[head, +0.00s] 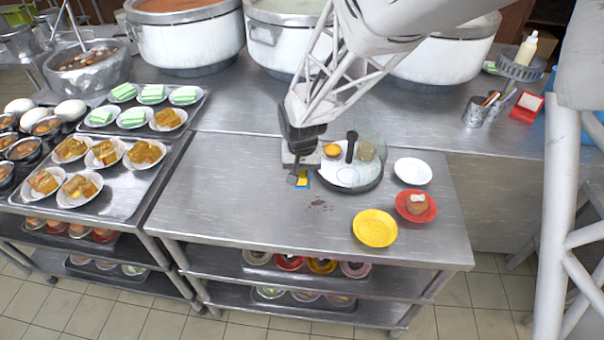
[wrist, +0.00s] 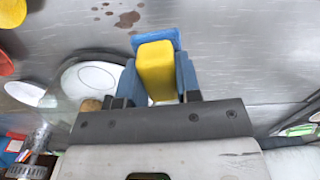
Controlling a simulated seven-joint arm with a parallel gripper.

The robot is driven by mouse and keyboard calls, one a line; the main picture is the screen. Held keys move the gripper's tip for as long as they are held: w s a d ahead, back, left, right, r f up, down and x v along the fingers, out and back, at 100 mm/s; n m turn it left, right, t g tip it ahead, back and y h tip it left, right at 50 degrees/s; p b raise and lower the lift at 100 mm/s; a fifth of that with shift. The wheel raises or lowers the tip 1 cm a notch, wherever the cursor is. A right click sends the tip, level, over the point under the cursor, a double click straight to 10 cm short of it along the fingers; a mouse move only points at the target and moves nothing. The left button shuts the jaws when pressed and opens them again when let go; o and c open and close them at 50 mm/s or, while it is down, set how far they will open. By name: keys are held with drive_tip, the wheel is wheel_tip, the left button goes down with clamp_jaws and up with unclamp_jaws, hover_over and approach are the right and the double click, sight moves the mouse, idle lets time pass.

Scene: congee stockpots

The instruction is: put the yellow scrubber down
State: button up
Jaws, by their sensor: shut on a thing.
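The yellow scrubber (wrist: 155,70) is a yellow block with a blue part at its far end, seen large in the wrist view between my fingers. My gripper (wrist: 152,92) is shut on it. In the head view my gripper (head: 301,178) is low over the steel table (head: 230,200), just left of the round tray. Only a small yellow and blue bit of the scrubber (head: 303,181) shows there below the gripper. I cannot tell whether it touches the table. Brown stains (head: 318,204) lie on the tabletop in front of it.
A round dark tray (head: 350,187) holds a white plate and small items beside a clear glass cover. A white plate (head: 412,171), a red plate with food (head: 416,207) and a yellow plate (head: 375,228) stand to the right. The table's left and front are clear.

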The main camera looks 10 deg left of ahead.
drive_tip(key=shift+s, duration=0.1)
drive_tip(key=shift+m, duration=0.6)
drive_tip(key=s+d+f, duration=0.1)
drive_tip(key=s, duration=0.1)
drive_tip(key=s+d, duration=0.1)
drive_tip(key=s, duration=0.2)
drive_tip(key=s+d+f, duration=0.1)
drive_tip(key=s+d, duration=0.1)
drive_tip(key=s, duration=0.1)
drive_tip(key=shift+f, duration=0.35)
drive_tip(key=shift+a, duration=0.1)
drive_tip(key=w+a, duration=0.2)
drive_tip(key=w, duration=0.2)
drive_tip(key=w+a+f, duration=0.1)
drive_tip(key=w+a, duration=0.1)
drive_tip(key=w, duration=0.3)
drive_tip(key=w+a, duration=0.2)
drive_tip(key=w, duration=0.3)
drive_tip(key=shift+w+a+f, duration=0.2)
drive_tip(key=shift+a+f, duration=0.05)
drive_tip(key=shift+a, duration=0.1)
drive_tip(key=shift+f, duration=1.75)
drive_tip(key=shift+f, duration=0.15)
